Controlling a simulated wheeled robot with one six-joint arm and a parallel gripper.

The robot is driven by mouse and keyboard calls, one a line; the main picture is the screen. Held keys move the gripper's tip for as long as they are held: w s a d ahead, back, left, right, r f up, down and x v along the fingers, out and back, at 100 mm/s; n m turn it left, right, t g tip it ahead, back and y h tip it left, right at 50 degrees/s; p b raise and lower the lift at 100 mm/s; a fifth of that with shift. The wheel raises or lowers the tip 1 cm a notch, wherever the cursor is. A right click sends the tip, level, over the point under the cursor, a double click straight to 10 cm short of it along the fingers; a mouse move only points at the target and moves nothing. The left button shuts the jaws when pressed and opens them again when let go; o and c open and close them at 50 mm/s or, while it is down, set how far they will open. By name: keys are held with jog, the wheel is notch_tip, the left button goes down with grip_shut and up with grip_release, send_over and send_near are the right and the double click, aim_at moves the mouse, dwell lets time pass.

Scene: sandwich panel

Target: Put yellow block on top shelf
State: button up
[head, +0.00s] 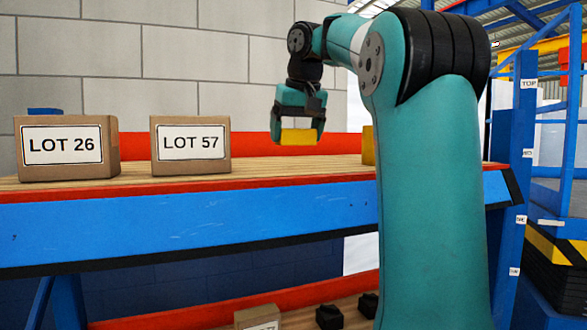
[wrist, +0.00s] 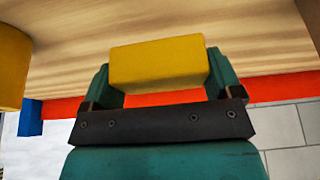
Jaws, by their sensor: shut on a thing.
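The yellow block (head: 299,137) is held between the fingers of my gripper (head: 299,127), above the wooden top shelf (head: 255,178) in the head view. In the wrist view the yellow block (wrist: 159,62) sits between both teal fingers of my gripper (wrist: 160,80), with the wood surface beyond it. The gripper is shut on the block. A small gap seems to lie between the block and the wood, but I cannot tell its size.
A LOT 26 box (head: 66,148) and a LOT 57 box (head: 190,145) stand left on the top shelf. A yellow object (head: 368,146), partly hidden by my arm, stands right; a blue object (head: 45,111) shows behind LOT 26. Wood between LOT 57 and the yellow object is clear.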

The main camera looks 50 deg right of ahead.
aim_at(296, 167)
jog(key=shift+f+b, duration=2)
jog(key=shift+f, duration=0.15)
jog(key=shift+f, duration=0.1)
jog(key=shift+f, duration=0.15)
jog(key=o, duration=0.8)
jog(key=shift+r, duration=0.45)
jog(key=shift+p+v, duration=5.55)
jog(key=shift+v, duration=0.35)
